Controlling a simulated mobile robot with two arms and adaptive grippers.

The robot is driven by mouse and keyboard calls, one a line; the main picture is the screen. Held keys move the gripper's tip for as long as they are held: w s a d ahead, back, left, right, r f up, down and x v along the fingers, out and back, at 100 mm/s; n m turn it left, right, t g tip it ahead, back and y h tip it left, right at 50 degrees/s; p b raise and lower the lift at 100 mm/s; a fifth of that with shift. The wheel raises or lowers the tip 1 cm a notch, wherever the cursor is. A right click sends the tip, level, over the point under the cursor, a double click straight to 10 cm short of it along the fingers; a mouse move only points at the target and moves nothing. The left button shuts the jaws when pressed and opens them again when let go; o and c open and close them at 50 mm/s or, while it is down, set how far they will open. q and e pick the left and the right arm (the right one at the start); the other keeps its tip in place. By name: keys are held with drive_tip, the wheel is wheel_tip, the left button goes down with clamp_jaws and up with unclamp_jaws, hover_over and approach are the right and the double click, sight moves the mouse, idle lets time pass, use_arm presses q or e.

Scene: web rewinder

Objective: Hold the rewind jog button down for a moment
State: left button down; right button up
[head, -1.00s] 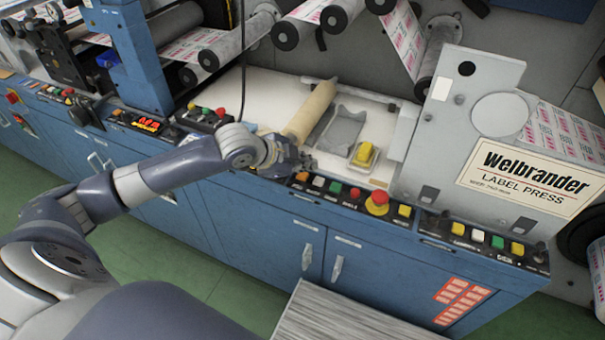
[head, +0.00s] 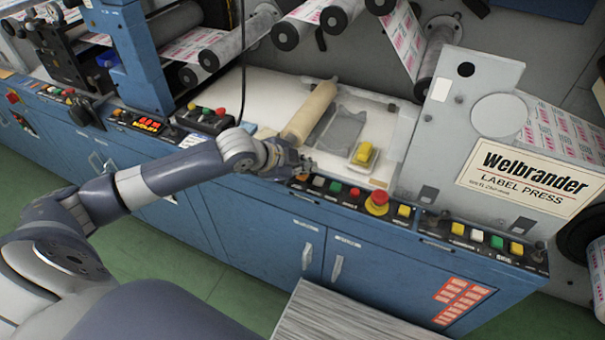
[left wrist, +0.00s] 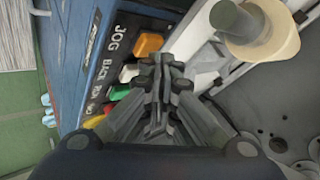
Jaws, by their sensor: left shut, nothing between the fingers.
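The orange jog button (head: 301,178) is at the left end of the button row on the blue cabinet's top edge. In the left wrist view the orange button (left wrist: 149,45) stands by the word JOG, with a white button (left wrist: 128,73) beside it under BACK. My left gripper (head: 308,166) is shut and empty, close above and behind the left end of the row. In the left wrist view its fingertips (left wrist: 161,68) are beside the orange and white buttons. I cannot tell whether they touch either one. The orange button looks uncovered. My right gripper is not in view.
Green (head: 335,187) and red (head: 354,192) buttons and a red emergency stop (head: 377,198) continue the row to the right. A tan roll (head: 310,112) and a yellow block (head: 363,153) lie on the white deck behind. A button box (head: 205,119) stands left.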

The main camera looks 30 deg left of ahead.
sight(304, 177)
use_arm(q)
drive_tip(key=shift+f, duration=0.55)
idle(1.1)
idle(1.3)
idle(0.4)
drive_tip(key=shift+r+p, duration=1)
drive_tip(key=shift+p, duration=0.15)
drive_tip(key=shift+r, duration=0.1)
wheel_tip(304, 177, up, 5)
drive_tip(key=p, duration=0.5)
drive_tip(key=shift+p, duration=0.35)
